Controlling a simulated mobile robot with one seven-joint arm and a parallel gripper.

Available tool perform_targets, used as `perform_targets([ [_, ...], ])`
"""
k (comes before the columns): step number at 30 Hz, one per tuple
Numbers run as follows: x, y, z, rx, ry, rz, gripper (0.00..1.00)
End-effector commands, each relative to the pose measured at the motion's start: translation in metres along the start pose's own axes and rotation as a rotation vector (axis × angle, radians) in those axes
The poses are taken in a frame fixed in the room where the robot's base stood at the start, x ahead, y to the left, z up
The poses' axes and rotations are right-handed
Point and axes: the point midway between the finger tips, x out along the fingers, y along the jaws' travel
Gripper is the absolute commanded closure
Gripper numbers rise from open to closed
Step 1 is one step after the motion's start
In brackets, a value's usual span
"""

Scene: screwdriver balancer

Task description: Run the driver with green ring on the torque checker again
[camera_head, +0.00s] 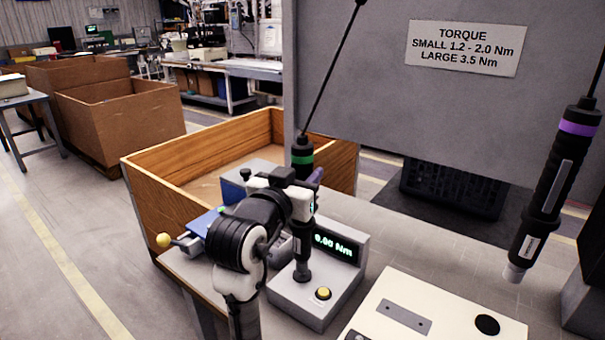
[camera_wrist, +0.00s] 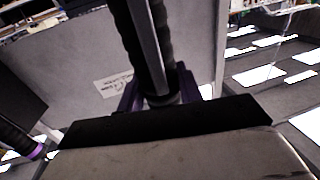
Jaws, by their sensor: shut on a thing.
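The driver with the green ring (camera_head: 302,158) hangs on a cable and stands about upright over the torque checker (camera_head: 325,298). My gripper (camera_head: 305,190) is shut on its body. The driver's lower end meets the dark socket on top of the checker, or is just above it; I cannot tell which. The checker's display (camera_head: 333,247) reads 0.00 Nm, and a yellow button (camera_head: 323,293) sits on its front. My arm hides part of the driver and of the checker's left side. In the wrist view the dark driver body (camera_wrist: 148,45) rises between the purple fingers.
A second driver with a purple ring (camera_head: 579,128) hangs at the right. A pale fixture plate (camera_head: 450,318) lies right of the checker. A grey panel with a torque sign (camera_head: 467,47) stands at the back.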

Motion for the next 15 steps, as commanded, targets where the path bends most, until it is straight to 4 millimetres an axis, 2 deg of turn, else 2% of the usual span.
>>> perform_targets([
  [6,-0.0002,-0.0009,0.0078,-0.002,-0.001,-0.002,1.00],
  [15,-0.0002,-0.0009,0.0084,-0.002,0.000,-0.002,1.00],
])
